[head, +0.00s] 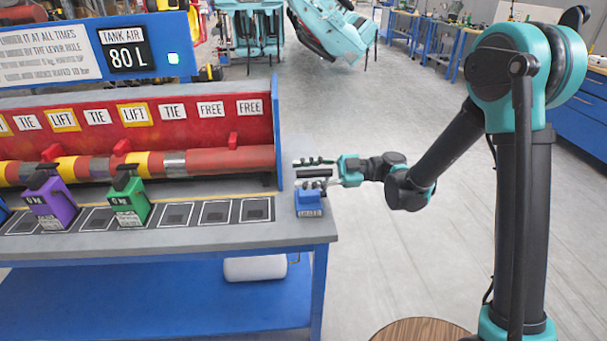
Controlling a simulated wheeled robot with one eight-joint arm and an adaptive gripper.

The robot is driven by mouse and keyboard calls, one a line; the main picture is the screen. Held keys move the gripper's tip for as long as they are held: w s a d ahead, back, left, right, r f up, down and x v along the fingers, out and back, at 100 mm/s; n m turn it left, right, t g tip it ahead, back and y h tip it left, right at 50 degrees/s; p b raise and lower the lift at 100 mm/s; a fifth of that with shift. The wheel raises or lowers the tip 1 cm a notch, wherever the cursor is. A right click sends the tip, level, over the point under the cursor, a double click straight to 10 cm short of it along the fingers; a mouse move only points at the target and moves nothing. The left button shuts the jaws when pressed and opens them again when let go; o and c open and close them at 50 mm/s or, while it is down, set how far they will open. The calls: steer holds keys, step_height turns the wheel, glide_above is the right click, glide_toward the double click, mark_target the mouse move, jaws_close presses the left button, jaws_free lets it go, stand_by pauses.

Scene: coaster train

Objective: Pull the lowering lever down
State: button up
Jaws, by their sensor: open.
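A small blue block (309,203) with a grey label, too small to read surely, stands on the right end of the bench top. It looks like the base of the lowering lever. My gripper (313,172) is just above it, pointing left with its fingers spread one above the other. A dark bar, perhaps the lever's handle, shows between the fingers. I cannot tell whether the fingers touch it. My gripper is open, and its fingers hide part of the block's top.
The bench (255,237) carries a purple jack (52,203) and a green jack (128,197) under a red panel (185,131) with labels. A blue sign (70,52) reads "TANK AIR 80 L". A white cylinder (254,268) lies on the lower shelf.

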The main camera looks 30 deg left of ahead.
steer(key=v, duration=1.2)
steer(key=shift+a+f, duration=0.1)
